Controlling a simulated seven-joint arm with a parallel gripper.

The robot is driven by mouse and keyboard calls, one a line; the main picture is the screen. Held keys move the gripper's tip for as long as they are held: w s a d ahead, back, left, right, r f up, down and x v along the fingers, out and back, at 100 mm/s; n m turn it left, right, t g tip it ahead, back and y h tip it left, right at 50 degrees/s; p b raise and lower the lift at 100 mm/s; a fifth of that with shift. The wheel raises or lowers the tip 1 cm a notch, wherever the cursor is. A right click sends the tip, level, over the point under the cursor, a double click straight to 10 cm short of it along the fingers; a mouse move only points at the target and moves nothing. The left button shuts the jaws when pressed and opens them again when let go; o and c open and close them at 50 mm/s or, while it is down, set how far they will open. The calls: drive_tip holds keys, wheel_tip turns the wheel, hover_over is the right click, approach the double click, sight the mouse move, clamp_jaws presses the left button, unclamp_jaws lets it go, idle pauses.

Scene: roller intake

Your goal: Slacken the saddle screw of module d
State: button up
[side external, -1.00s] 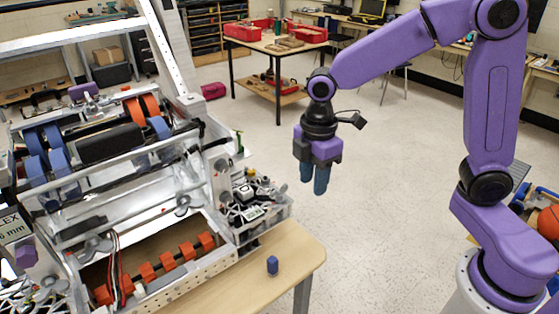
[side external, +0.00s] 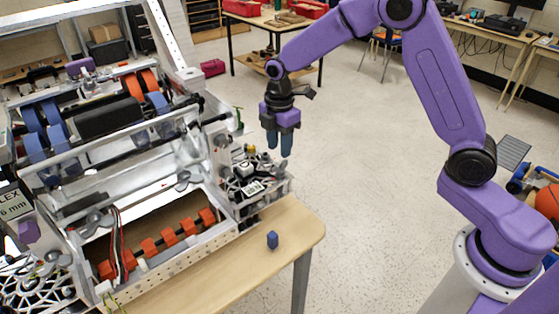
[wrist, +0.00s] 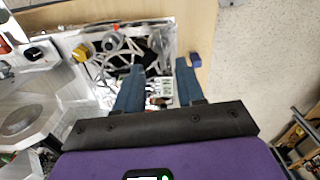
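The roller intake machine (side external: 105,165) stands on a wooden table at the left of the side view. At its right end is a cluster of small electronic modules (side external: 248,178). I cannot tell which is module d, and no saddle screw can be made out. My gripper (side external: 279,152) hangs fingers-down just right of and above this cluster. In the wrist view, my gripper's (wrist: 158,76) two blue fingers are apart with nothing held. A small white-and-green module (wrist: 161,88) shows between them, below the fingers. Grey round knobs (wrist: 112,41) lie beyond the fingertips.
The machine's frame rises left of my gripper. Open floor (side external: 375,170) lies right of the table.

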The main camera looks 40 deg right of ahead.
sight(279, 164)
drive_tip(key=shift+f, duration=3.35)
clamp_jaws()
